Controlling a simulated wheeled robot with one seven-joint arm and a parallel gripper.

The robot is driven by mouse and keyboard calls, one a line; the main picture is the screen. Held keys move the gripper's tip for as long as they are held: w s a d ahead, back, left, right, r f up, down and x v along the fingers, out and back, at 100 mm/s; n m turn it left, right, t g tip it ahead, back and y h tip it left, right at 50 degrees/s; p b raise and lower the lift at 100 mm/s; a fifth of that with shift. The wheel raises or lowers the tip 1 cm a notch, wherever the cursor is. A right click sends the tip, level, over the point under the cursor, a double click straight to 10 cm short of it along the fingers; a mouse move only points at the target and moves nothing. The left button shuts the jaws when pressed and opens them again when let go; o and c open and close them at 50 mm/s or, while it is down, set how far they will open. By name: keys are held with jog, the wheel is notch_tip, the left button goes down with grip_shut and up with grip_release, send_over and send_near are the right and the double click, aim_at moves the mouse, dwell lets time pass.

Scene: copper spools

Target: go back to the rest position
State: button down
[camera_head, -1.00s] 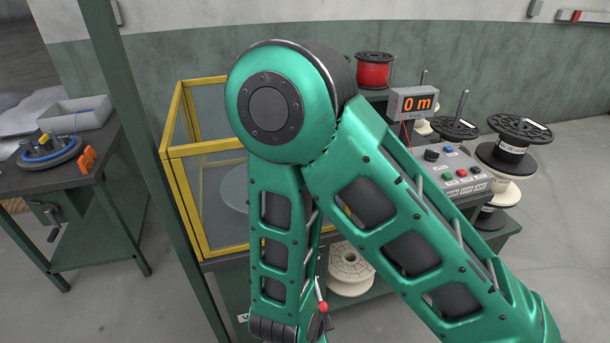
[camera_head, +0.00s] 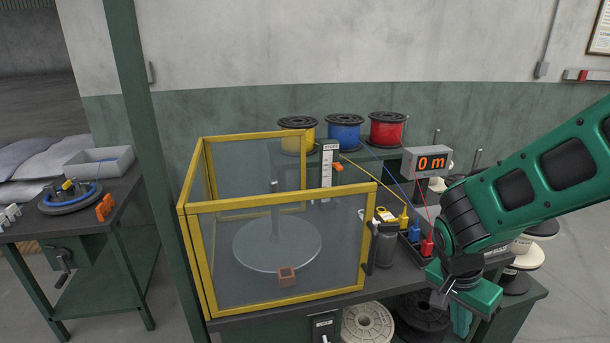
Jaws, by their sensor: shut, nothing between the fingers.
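My gripper (camera_head: 442,296) is at the right, at the lower end of my green arm, in front of the right part of the workbench. It is shut and holds nothing. Its fingers are small and partly hidden by the green hand body. My arm comes in from the right edge and covers part of the bench and the control panel.
A yellow-framed clear guard (camera_head: 283,202) encloses a round turntable (camera_head: 300,245). Yellow, blue (camera_head: 344,132) and red (camera_head: 387,130) spools stand behind. A meter display (camera_head: 427,162) reads 0 m. A side table (camera_head: 75,220) stands left, beyond a green post (camera_head: 140,150).

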jog(key=s+d+r+n+y, duration=0.1)
jog(key=s+d+r+n, duration=0.1)
jog(key=s+d+r, duration=0.2)
jog(key=s+d+r+n+y, duration=0.2)
jog(key=s+r, duration=0.4)
jog(key=s, duration=0.3)
jog(key=shift+s+d+r+n, duration=0.4)
jog(key=shift+d+n, duration=0.1)
jog(key=shift+d, duration=0.75)
jog(key=shift+w+f, duration=0.25)
jog(key=shift+w, duration=0.35)
jog(key=c, duration=2.4)
grip_release()
jog(key=shift+c, duration=0.2)
